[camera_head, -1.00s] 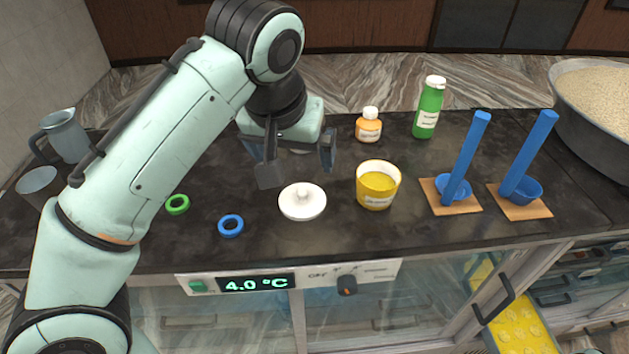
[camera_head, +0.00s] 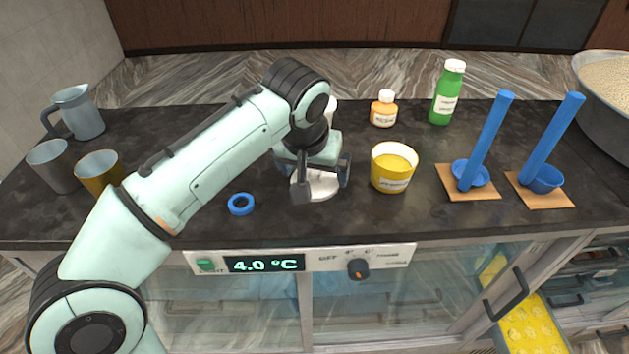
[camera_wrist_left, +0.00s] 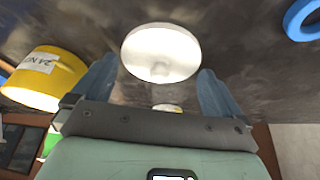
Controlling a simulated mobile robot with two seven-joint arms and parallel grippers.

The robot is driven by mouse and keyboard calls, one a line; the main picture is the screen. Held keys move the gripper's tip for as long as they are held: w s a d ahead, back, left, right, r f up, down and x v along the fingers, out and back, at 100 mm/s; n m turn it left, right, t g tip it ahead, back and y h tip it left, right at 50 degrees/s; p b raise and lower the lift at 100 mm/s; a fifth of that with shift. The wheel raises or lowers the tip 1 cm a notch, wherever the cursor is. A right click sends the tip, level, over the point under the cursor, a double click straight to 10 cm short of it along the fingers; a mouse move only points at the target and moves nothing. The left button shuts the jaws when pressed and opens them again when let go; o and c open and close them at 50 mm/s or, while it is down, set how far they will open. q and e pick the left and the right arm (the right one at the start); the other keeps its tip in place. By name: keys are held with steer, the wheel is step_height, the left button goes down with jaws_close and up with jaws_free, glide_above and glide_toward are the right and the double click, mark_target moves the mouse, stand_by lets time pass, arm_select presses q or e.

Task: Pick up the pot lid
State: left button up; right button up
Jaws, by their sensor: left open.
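The white round pot lid (camera_head: 322,187) lies on the dark counter, partly hidden by my left gripper in the head view. My left gripper (camera_head: 322,186) is open and empty, just above the lid, with a finger to either side of it. In the left wrist view the lid (camera_wrist_left: 160,48) shows beyond and between the two fingertips (camera_wrist_left: 158,82), with its knob toward the gripper. I cannot tell whether the fingers touch it. My right gripper is not in view.
A yellow tub (camera_head: 393,168) stands close to the right of the lid. A blue ring (camera_head: 240,204) lies to its left. An orange bottle (camera_head: 384,109) and a green bottle (camera_head: 447,93) stand behind. Blue pestles in bowls on wooden boards (camera_head: 470,190) are farther right. Cups and a jug (camera_head: 82,112) stand left.

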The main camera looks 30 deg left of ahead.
arm_select(q)
steer(key=shift+w, duration=0.1)
steer(key=c, duration=0.7)
